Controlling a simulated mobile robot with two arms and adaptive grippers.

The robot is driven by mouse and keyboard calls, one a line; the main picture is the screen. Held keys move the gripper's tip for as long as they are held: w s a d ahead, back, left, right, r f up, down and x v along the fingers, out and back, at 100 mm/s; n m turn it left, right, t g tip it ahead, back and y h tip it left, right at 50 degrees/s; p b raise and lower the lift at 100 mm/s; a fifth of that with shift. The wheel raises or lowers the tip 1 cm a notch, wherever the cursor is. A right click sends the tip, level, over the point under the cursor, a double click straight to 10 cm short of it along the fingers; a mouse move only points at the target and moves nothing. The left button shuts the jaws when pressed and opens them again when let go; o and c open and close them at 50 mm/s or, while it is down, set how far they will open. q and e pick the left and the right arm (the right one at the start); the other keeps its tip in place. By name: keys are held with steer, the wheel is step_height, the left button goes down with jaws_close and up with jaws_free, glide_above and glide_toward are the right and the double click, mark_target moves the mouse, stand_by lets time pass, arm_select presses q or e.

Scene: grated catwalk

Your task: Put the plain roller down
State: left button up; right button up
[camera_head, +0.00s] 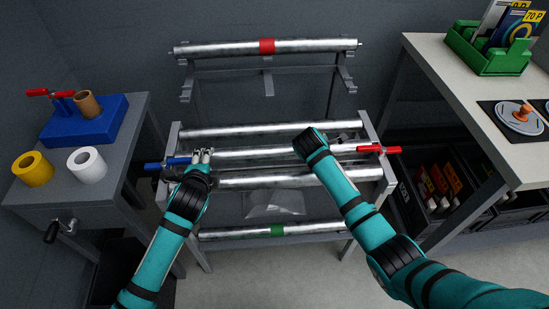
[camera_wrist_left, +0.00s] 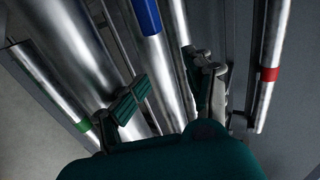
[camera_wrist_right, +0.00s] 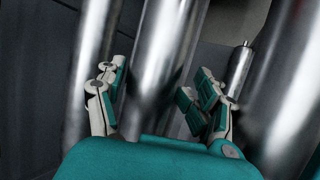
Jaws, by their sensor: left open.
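Several rollers without a coloured band lie across the lower frame: a back one (camera_head: 245,130), a middle one (camera_head: 260,153) and a thicker front one (camera_head: 265,178). I cannot tell which is meant by the plain roller. My left gripper (camera_head: 205,154) is open at the left end of the middle roller. In the left wrist view its fingers (camera_wrist_left: 165,88) stand apart with bare metal between them. My right gripper is over the right part of the frame. In the right wrist view its fingers (camera_wrist_right: 153,90) flank a bare roller (camera_wrist_right: 168,50); contact is unclear.
A red-banded roller (camera_head: 310,45) rests on the upper rack; a green-banded roller (camera_head: 250,232) lies low in front. A blue handle (camera_head: 166,163) and red handle (camera_head: 378,149) stick out at the frame's sides. A side table (camera_head: 125,150) and workbench (camera_head: 460,85) flank it.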

arm_select(q)
steer(key=shift+w+f, duration=0.1)
steer(key=shift+f, duration=0.25)
arm_select(e)
steer(key=v, duration=0.7)
arm_select(q)
steer(key=shift+r, duration=0.1)
arm_select(e)
steer(key=shift+a+r, duration=0.15)
steer(key=shift+r, duration=0.05)
